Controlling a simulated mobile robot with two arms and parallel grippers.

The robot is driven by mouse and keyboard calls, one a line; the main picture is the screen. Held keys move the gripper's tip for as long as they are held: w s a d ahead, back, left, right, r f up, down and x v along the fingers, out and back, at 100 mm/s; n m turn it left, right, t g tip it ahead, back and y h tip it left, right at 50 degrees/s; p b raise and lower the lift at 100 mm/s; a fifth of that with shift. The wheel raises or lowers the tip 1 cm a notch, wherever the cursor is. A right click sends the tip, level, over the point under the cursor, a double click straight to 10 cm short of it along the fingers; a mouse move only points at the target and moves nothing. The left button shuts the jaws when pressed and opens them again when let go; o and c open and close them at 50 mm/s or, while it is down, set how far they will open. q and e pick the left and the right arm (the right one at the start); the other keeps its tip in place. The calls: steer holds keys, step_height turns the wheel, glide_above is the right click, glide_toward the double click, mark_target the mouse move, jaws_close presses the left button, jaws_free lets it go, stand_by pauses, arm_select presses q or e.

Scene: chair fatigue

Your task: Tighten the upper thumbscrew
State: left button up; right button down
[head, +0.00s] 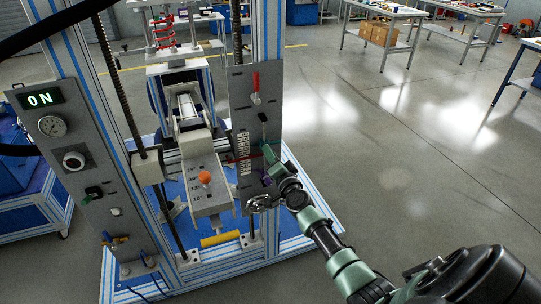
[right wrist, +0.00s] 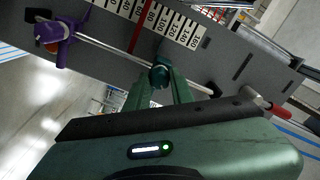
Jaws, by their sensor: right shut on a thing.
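The upper thumbscrew, a dark teal knob (right wrist: 160,76), sits on a thin metal rod beside the printed scale (right wrist: 150,22) in the right wrist view. My right gripper (right wrist: 164,88) is shut on it, with its green fingers on either side. In the head view, my right gripper (head: 266,151) reaches the right edge of the grey panel and hides most of the knob. A lower purple clamp (right wrist: 52,34) is on the same rod; a little of its purple (head: 265,179) shows below my gripper in the head view. My left gripper is not in view.
The grey panel (head: 240,110) carries a red-handled lever (head: 256,82) above and a red pointer (right wrist: 139,28) across the scale. An orange ball (head: 205,177) sits on a grey block to the left. The floor right of the frame is open.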

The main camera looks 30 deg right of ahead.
steer(key=shift+f+m+b, duration=0.1)
steer(key=shift+m+b, duration=0.35)
steer(key=shift+m, duration=7.15)
steer(key=c, duration=1.2)
jaws_free()
